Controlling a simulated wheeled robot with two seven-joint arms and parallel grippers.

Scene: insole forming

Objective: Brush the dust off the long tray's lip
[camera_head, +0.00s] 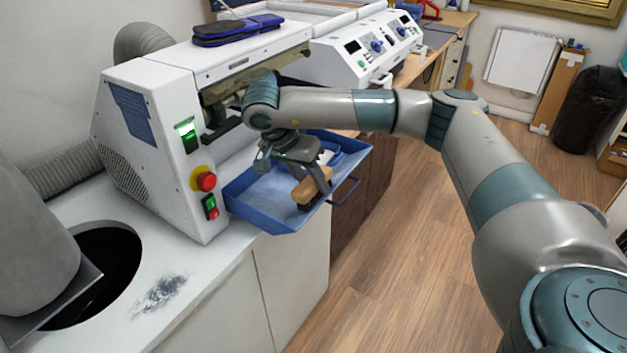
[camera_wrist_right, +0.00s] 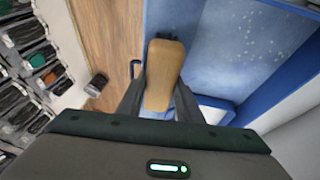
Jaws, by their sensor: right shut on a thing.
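The long blue tray (camera_head: 262,200) juts out from the front of the white machine, above the counter's edge. In the right wrist view its blue floor (camera_wrist_right: 235,60) carries scattered pale specks of dust. My right gripper (camera_head: 308,182) is shut on a wooden-backed brush (camera_head: 312,188) with dark bristles, held over the tray's front lip. In the right wrist view the brush (camera_wrist_right: 164,72) points away between the fingers, along the tray's edge. Whether the bristles touch the lip I cannot tell. My left gripper is not in view.
The white machine (camera_head: 160,150) with a red stop button (camera_head: 206,181) stands behind the tray. A wire handle (camera_head: 345,191) sticks out from the tray's right side. A dark smudge (camera_head: 160,295) and a round black opening (camera_head: 105,270) are on the counter at left.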

